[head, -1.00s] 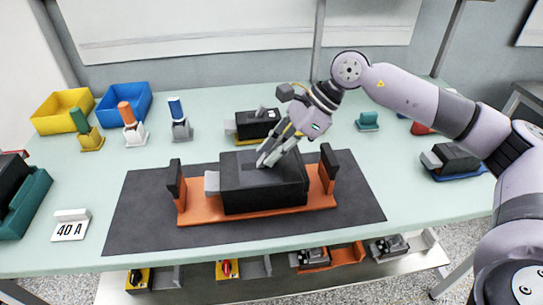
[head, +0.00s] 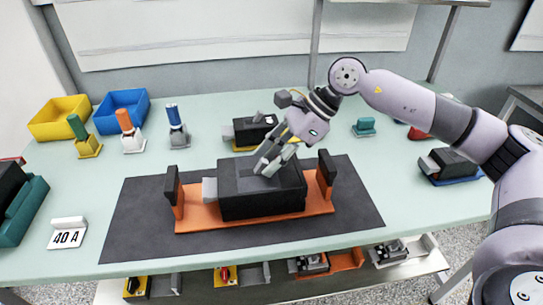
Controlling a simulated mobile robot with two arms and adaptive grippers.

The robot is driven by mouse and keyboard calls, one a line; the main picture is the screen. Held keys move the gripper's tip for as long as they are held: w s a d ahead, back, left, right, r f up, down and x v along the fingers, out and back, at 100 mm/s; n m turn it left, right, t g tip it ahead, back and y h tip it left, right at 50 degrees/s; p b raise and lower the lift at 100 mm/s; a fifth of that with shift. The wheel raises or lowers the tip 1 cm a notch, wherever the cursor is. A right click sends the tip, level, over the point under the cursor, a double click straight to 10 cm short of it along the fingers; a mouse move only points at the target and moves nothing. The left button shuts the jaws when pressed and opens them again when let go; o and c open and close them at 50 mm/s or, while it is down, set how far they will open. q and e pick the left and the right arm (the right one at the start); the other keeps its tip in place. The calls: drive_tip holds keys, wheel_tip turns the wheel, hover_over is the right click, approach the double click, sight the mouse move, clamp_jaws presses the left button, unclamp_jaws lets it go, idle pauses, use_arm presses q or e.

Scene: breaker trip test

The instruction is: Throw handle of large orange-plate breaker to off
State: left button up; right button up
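The large breaker (head: 262,202) is a black box on an orange plate (head: 200,218), lying on a dark mat in the middle of the table. A grey block sticks out at its left end, and black uprights stand at both ends of the plate. My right gripper (head: 262,170) points down at the top of the breaker, with its fingertips at or just above the top face. The handle is not clearly visible there; the fingers cover that area. I cannot tell whether the fingers touch or hold it. My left gripper is not in view.
A dark mat (head: 130,225) lies under the breaker. A smaller black breaker on a yellow plate (head: 249,131) stands close behind. Yellow (head: 60,118) and blue (head: 121,111) bins are at the back left. A 40 A sign (head: 68,235) stands at the front left.

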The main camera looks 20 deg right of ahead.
drive_tip(key=v, duration=1.2)
drive_tip(key=shift+r, duration=0.1)
idle(0.4)
